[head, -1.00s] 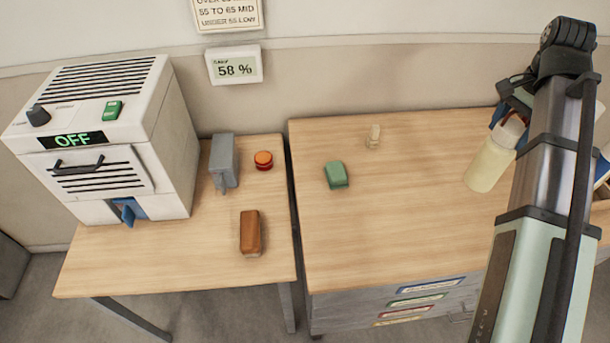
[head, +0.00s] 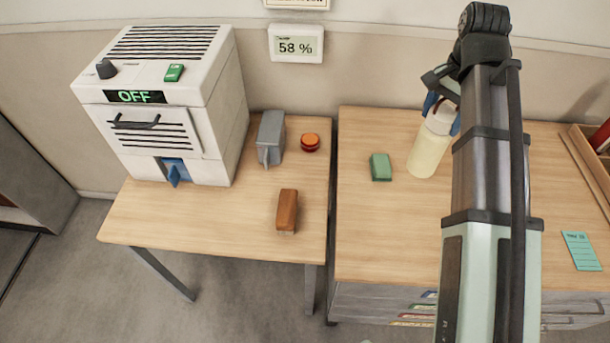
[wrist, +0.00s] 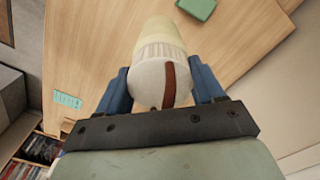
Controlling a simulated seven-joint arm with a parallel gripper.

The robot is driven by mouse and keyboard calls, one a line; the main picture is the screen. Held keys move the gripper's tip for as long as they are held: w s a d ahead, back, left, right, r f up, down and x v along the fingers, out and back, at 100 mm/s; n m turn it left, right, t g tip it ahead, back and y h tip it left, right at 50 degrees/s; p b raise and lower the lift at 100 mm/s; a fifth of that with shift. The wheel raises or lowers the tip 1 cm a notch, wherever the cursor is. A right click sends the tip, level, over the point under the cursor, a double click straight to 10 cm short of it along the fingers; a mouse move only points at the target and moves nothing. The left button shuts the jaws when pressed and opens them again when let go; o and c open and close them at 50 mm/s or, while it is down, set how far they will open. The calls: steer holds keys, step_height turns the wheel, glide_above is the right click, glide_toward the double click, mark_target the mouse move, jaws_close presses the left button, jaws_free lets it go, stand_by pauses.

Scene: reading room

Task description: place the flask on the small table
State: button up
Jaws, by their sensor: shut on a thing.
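The flask (head: 428,153) is a pale yellow bottle with a white cap, over the right-hand wooden top in the head view. My gripper (head: 442,106) is shut on its cap end. In the wrist view the blue fingers of my gripper (wrist: 162,88) sit on both sides of the white cap of the flask (wrist: 160,48), which has a brown strip. Whether the flask's base touches the wood is hard to tell. The small table (head: 165,218), at left, has a wooden top and thin grey legs.
A white machine (head: 165,110) reading OFF fills the small table's back left. A grey device (head: 270,138), a red-orange button (head: 310,142) and a brown block (head: 287,211) stand on its right half. A green block (head: 381,167) lies left of the flask. The small table's front left is clear.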

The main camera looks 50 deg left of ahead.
steer(key=s+a+f+m, duration=0.2)
steer(key=s+a, duration=0.6)
steer(key=a, duration=0.5)
steer(key=s+a+f+m, duration=0.1)
steer(key=s+a+f, duration=0.1)
steer(key=s+a, duration=0.9)
step_height(320, 180, down, 9)
steer(key=w+a, duration=0.2)
steer(key=shift+w+f, duration=0.15)
steer(key=shift+f, duration=0.15)
steer(key=o, duration=1.6)
steer(key=shift+o, duration=0.2)
step_height(320, 180, up, 12)
